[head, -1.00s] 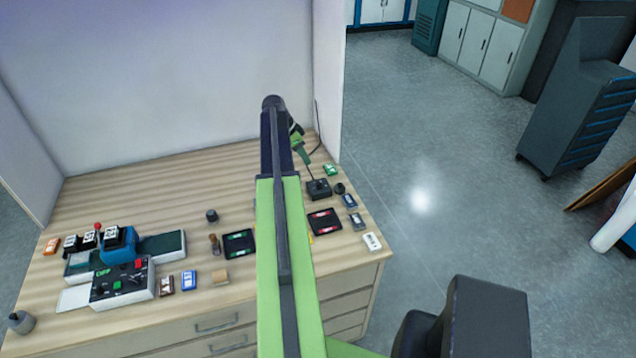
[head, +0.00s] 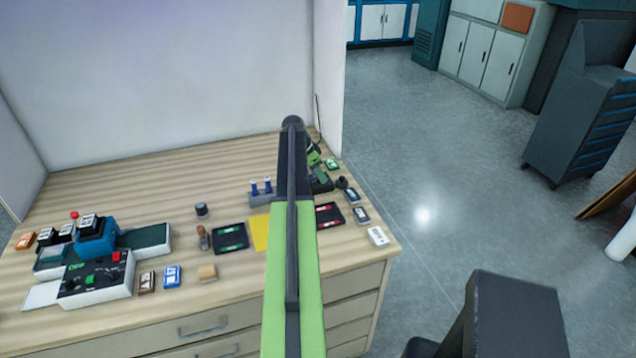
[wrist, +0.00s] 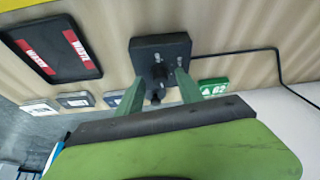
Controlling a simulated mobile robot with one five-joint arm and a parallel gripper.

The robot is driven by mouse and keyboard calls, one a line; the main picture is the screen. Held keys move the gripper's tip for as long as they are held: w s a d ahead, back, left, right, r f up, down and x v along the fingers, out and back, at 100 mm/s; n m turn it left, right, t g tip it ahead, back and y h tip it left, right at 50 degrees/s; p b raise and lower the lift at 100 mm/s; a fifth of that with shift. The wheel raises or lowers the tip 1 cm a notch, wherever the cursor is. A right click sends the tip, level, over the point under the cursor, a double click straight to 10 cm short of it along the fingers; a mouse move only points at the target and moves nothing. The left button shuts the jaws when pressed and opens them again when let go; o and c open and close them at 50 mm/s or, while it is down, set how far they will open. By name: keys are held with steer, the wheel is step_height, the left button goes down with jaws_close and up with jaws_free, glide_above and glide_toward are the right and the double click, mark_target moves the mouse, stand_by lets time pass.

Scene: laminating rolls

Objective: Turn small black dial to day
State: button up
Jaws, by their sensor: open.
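A square black box (wrist: 145,48) with a small dark knob (wrist: 158,70) on top sits on the wooden bench in the wrist view. In the head view the box is mostly behind my arm. My gripper (wrist: 157,88) is open and empty, with its two green fingers apart just in front of the box. A round black piece (wrist: 155,97) shows between the fingers. It stands right of the box in the head view (head: 341,183). A control panel (head: 92,278) with small black knobs is at the left of the bench. Any day marking is too small to read.
A black tray with red labels (wrist: 40,72) lies near the box, with several small tags beside it. A black cord (wrist: 250,50) runs from the box. A green tag (wrist: 213,90) lies beside it. The bench's right edge is close.

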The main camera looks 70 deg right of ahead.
jaws_close()
